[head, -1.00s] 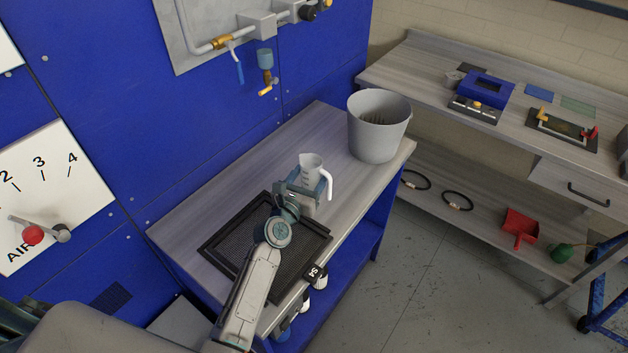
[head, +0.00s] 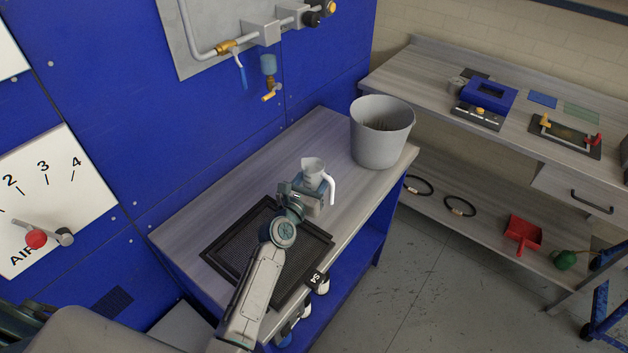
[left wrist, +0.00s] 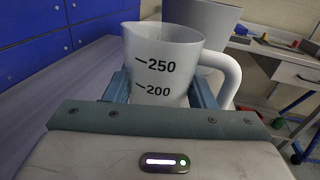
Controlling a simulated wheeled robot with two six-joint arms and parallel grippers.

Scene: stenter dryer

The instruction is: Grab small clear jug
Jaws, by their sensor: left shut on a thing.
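The small clear jug (head: 313,169) looks whitish, with a white handle on its right side. In the left wrist view the jug (left wrist: 160,68) shows the marks 250 and 200 and stands upright between the fingers. My left gripper (head: 314,186) is shut on the jug, with one finger on each side of its body. The gripper hides the jug's lower part, so I cannot tell whether its base touches the bench. My right gripper is not in view.
A grey bucket (head: 380,145) stands behind the jug, near the right end of the bench (head: 215,190). A black mesh tray (head: 225,262) lies under my left arm. The blue wall panel (head: 110,90) bounds the left side. A second bench (head: 420,75) stands at the right.

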